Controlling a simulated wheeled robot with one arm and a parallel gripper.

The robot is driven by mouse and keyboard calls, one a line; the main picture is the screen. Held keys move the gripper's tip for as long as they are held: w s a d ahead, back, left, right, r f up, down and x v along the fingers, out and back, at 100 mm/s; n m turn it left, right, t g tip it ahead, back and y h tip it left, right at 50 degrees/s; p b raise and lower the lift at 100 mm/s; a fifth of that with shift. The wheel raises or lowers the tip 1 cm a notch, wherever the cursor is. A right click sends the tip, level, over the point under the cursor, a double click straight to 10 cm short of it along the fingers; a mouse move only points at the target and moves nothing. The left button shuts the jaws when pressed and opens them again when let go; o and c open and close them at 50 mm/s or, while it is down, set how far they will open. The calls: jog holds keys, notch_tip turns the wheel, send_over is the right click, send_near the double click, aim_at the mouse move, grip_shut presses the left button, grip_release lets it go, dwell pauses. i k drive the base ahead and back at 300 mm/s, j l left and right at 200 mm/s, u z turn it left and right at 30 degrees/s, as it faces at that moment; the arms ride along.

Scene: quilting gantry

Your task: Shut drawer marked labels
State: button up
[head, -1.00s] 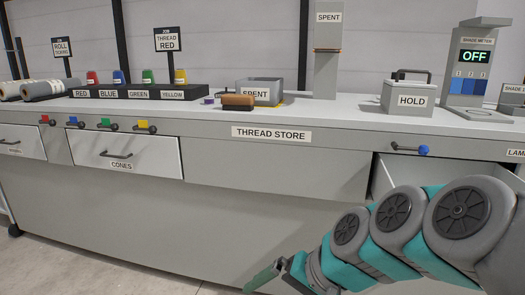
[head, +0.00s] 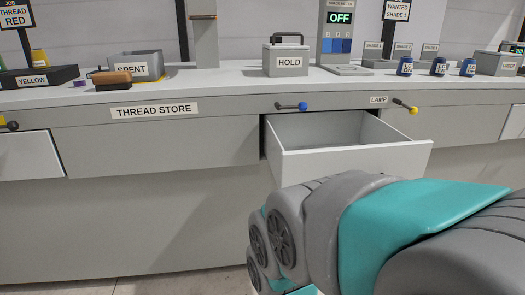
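An open, empty-looking grey drawer (head: 350,160) is pulled out from the counter below the HOLD box. No label can be read on the visible part of its front, and my arm covers the lower right of it. No marking "labels" can be read in view. Another drawer front (head: 30,155) shows at the left edge, and part of a pale front (head: 513,122) shows at the right edge; neither shows a readable name. My arm fills the lower right; my gripper is out of view.
The counter (head: 230,79) carries the HOLD box (head: 287,62), a brown-topped brush (head: 111,79), the SPENT bin (head: 140,65) and several blue spools at right. Levers with a blue knob (head: 303,106) and a yellow knob (head: 412,110) project from the counter front. Floor shows at the bottom.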

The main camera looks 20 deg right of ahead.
aim_at(300, 148)
jog(key=z, duration=1.35)
jog(key=k+j+u, duration=0.1)
jog(key=u, duration=0.15)
